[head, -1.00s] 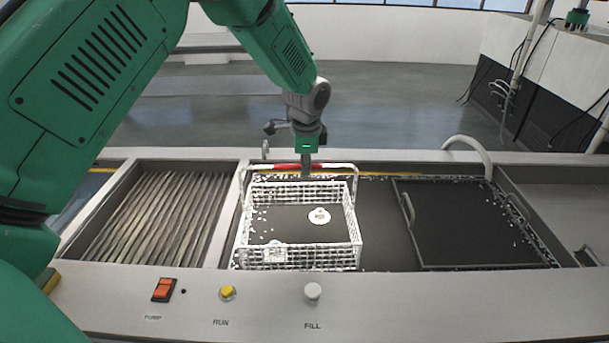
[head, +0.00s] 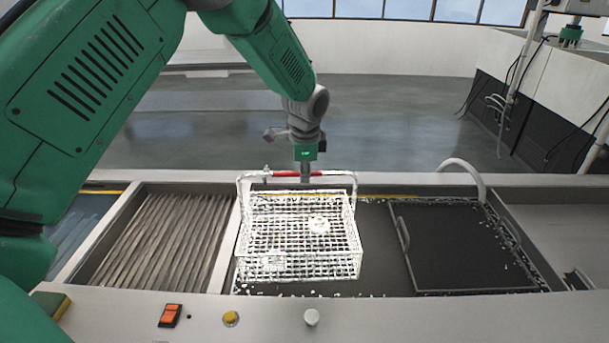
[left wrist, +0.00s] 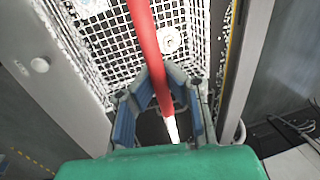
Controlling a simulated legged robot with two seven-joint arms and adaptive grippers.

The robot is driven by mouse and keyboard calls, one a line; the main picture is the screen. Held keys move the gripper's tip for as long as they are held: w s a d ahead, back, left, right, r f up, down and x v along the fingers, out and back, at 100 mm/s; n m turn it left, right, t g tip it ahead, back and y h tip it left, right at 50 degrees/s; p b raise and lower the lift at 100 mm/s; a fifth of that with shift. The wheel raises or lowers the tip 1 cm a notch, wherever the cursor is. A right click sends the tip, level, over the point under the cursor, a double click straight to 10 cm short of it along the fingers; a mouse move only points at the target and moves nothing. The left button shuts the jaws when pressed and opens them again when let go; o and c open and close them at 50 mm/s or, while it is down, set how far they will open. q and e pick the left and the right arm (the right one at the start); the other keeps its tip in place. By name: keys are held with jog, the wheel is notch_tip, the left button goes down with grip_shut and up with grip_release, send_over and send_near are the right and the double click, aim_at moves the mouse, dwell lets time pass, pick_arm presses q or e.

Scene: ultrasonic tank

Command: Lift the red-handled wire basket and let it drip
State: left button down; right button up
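The white wire basket (head: 300,268) hangs over the dark middle tank, its mesh floor showing. A round white part (head: 318,225) lies in it. Its raised handle has a red grip (head: 285,173) along the far side. My left gripper (head: 305,174) comes down onto this red grip from above. The basket mesh (left wrist: 120,45) shows beyond. My right gripper is not in view.
A dark lid with a handle (head: 455,250) covers the tank's right part, with a curved pipe (head: 468,168) behind. A ribbed drain area (head: 165,235) lies to the left. The front panel carries an orange switch (head: 170,315), a yellow button (head: 231,318) and a white knob (head: 311,317).

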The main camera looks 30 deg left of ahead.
pick_arm(q)
jog(key=shift+w+a+r+p, duration=0.1)
jog(key=shift+r+p, duration=0.55)
jog(key=shift+r, duration=2.2)
dwell(3.9)
notch_tip(320, 180, up, 7)
dwell(0.7)
